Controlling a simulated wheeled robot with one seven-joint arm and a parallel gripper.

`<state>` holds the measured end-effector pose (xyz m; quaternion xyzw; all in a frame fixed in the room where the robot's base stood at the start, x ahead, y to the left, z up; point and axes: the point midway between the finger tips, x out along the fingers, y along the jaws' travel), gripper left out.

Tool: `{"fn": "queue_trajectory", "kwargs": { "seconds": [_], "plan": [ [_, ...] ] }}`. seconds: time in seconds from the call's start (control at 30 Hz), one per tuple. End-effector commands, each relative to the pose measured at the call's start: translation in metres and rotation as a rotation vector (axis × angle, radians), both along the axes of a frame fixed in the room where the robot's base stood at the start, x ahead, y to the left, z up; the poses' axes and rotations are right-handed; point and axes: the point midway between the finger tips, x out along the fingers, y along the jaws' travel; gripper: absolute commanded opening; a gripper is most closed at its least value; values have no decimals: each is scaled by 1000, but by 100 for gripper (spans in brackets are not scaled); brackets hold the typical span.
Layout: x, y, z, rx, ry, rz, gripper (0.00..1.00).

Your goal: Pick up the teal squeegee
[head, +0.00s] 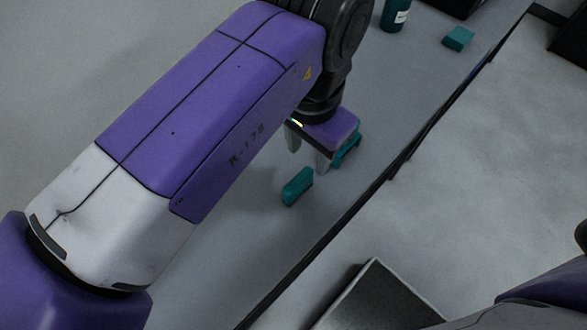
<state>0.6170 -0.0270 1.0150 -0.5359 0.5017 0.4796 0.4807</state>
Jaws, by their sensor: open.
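My gripper (308,158) points down over the grey surface, its two pale fingers apart with nothing visible between them. I cannot tell from this view which of these is the squeegee, nor whether the second piece touches a finger.
A teal block (459,38) and a dark teal bottle (396,14) with a pale label stand at the top right. A dark edge runs diagonally along the grey surface (250,255), with pale floor (480,190) beyond it. A grey box-like thing (375,300) is at the bottom.

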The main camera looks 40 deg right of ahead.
Motion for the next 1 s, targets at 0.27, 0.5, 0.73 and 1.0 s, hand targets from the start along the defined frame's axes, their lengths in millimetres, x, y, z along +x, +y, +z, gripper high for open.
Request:
{"fn": "queue_trajectory", "kwargs": {
  "seconds": [0.27,0.5,0.73,1.0],
  "plan": [
    [-10,20,-11,81,42,-12,45],
    [-8,22,-34,79,39,-11,45],
    [-5,27,-67,77,39,-13,45],
    [-5,27,-79,77,37,-13,45]
  ]
}}
